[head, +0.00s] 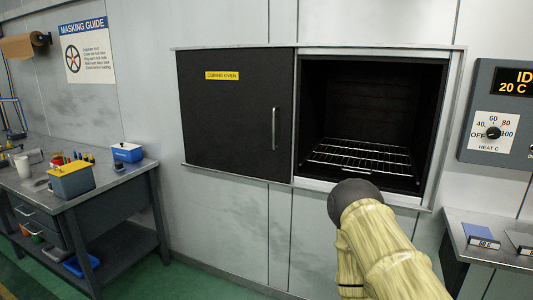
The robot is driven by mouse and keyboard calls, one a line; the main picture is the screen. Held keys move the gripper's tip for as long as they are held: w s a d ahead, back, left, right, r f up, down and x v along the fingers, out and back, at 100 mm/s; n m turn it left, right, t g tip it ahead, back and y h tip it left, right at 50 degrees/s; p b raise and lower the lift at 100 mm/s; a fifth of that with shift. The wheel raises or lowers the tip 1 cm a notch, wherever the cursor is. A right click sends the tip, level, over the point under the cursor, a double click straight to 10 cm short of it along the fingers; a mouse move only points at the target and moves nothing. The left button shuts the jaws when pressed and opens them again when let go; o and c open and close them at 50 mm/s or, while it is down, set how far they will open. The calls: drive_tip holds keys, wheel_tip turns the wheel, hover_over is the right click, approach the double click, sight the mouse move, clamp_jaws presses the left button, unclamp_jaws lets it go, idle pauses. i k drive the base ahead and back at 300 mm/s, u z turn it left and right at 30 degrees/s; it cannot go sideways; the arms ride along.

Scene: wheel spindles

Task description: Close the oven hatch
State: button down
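The oven hatch (225,125) is a dark sliding panel with a yellow "CURING OVEN" label and a vertical metal handle (273,129) near its right edge. It stands to the left of the oven opening (372,110), which is uncovered. Inside the opening a wire rack (360,157) shows, with nothing visible on it. My arm, in a tan sleeve with a dark rounded end, rises from the bottom in front of the opening's lower edge. My gripper's fingers cannot be seen.
A control panel (505,112) with a heat dial is on the wall at right. A shelf (490,245) with small labelled items stands below it. A workbench (85,190) with containers is at left. The wall below the hatch is clear.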

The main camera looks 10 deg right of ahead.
sight(235, 105)
drive_tip(key=u, duration=1.3)
drive_tip(key=i, duration=1.55)
drive_tip(key=z, duration=0.65)
